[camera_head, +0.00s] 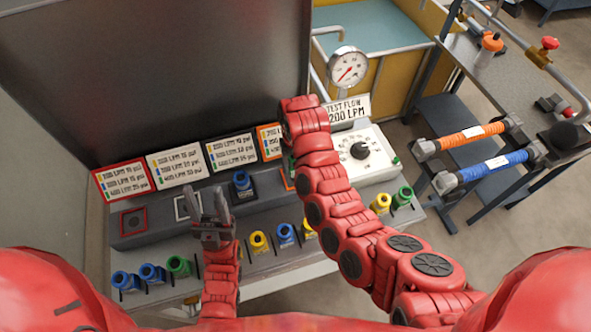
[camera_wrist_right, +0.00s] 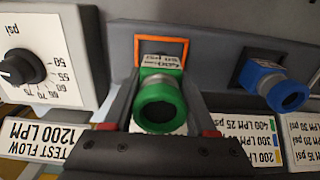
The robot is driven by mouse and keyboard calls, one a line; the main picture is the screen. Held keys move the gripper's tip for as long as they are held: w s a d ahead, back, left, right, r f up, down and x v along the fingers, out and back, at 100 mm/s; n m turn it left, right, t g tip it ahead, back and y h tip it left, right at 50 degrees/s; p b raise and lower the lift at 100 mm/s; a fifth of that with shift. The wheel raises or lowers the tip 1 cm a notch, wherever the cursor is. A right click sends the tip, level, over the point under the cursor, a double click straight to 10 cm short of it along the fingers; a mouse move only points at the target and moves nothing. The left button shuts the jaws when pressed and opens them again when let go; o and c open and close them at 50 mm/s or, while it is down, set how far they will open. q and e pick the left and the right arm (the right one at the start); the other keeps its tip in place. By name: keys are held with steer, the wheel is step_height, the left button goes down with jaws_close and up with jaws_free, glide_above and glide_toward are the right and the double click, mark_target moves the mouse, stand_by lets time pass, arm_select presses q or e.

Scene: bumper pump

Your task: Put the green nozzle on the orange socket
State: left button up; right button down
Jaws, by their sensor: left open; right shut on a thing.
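The green nozzle (camera_wrist_right: 160,105) is between the fingers of my right gripper (camera_wrist_right: 162,80) in the right wrist view, its round open end facing the camera. My right gripper is shut on it. The orange socket (camera_wrist_right: 181,47), a square orange frame on the dark ledge, is right behind the nozzle; I cannot tell whether the nozzle is seated. In the head view my right arm hides most of the nozzle and the orange socket (camera_head: 287,179). My left gripper (camera_head: 208,203) is open and empty, fingers upward, in front of the white-framed socket (camera_head: 187,207).
A blue nozzle (camera_head: 243,184) stands on the ledge beside the orange socket; it also shows in the wrist view (camera_wrist_right: 272,86). A red-framed socket (camera_head: 133,222) is empty. Several nozzles line the front rack. A dial panel (camera_head: 365,153) and gauge (camera_head: 347,66) stand right.

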step_height(320, 180, down, 2)
steer(key=shift+f+p, duration=0.15)
steer(key=shift+p, duration=1)
steer(key=shift+f, duration=0.55)
steer(key=shift+f, duration=0.1)
steer(key=shift+f, duration=0.2)
steer(key=shift+c, duration=1)
jaws_free()
steer(key=shift+r, duration=0.1)
